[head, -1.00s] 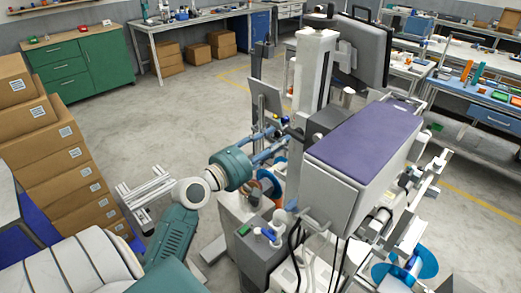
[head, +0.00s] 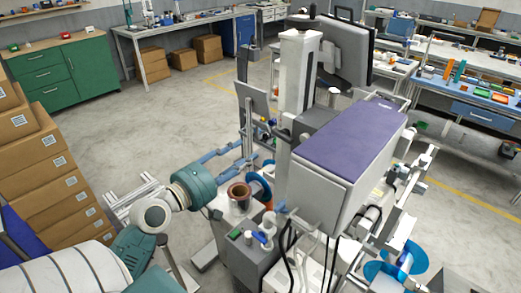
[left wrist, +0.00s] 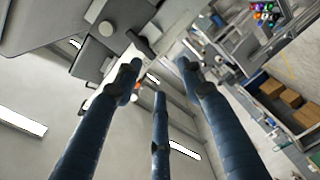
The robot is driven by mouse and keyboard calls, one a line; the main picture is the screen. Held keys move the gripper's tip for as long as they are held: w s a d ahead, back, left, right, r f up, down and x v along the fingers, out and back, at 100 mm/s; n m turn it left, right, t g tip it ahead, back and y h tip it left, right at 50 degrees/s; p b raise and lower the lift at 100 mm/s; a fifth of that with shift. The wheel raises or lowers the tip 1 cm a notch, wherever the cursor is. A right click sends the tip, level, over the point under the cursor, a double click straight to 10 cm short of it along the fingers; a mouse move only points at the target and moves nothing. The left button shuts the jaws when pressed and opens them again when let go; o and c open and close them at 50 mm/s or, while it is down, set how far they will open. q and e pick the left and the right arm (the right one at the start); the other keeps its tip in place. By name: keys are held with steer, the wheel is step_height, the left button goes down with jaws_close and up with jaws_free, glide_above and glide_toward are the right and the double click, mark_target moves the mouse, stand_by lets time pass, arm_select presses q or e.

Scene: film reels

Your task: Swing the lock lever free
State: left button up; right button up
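The film machine (head: 325,185) is a grey-white box with a purple top in the head view. My left gripper (head: 247,142) reaches in from the left, its blue fingers spread beside the machine's upright post and tilted grey panel. In the left wrist view the gripper (left wrist: 158,75) is open, with nothing between its three fingers. My right gripper is out of view.
A blue reel (head: 262,188) and a brown cup-like part (head: 239,192) sit below the fingers. Another blue reel (head: 408,258) is at lower right. Stacked cardboard boxes (head: 45,170) stand at left. Open floor (head: 140,125) lies behind my left arm.

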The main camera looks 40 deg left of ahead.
arm_select(q)
step_height(320, 180, down, 2)
steer(key=a+m+y+b, duration=0.1)
steer(key=a+m+b, duration=0.15)
steer(key=m, duration=0.65)
steer(key=m+h+b, duration=0.2)
steer(key=m+b, duration=0.1)
steer(key=m, duration=2.2)
glide_toward(281, 139)
steer(key=shift+t, duration=0.3)
steer(key=w, duration=0.5)
steer(key=shift+w+d+f+p, duration=0.15)
steer(key=shift+w+d+p, duration=0.1)
steer(key=shift+w+p, duration=0.05)
steer(key=shift+w+d+f+p, duration=0.15)
steer(key=shift+w+p, duration=0.2)
steer(key=shift+w, duration=0.9)
jaws_close()
steer(key=shift+n+p, duration=0.5)
steer(key=shift+p, duration=0.05)
